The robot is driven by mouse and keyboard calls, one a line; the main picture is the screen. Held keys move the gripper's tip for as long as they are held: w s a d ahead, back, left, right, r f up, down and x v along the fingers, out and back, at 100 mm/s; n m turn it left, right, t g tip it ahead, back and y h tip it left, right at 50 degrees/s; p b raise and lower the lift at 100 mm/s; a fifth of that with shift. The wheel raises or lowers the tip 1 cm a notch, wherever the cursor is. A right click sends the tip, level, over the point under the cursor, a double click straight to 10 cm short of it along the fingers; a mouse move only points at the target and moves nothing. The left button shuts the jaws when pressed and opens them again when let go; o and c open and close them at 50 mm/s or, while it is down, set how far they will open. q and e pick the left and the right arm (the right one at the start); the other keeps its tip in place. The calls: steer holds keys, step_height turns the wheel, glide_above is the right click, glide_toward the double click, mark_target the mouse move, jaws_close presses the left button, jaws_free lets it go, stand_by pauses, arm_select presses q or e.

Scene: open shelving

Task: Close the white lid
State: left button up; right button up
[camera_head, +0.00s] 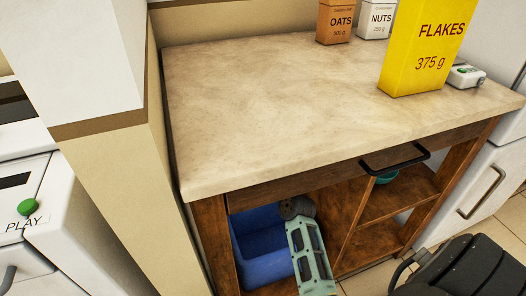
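No open white lid can be made out with certainty. A small white box with a green mark (466,75) lies on the counter at the right, beside the yellow flakes box; I cannot tell whether it has a lid. A white appliance (85,250) with a green PLAY button (27,207) stands at the far left, cut off by the picture edge.
The stone-topped counter (270,100) is mostly bare. A blue bin (258,255) is on the shelving below. A black object (470,268) is at bottom right.

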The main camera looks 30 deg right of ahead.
jaws_close()
steer(key=shift+f, duration=0.1)
stand_by(0.5)
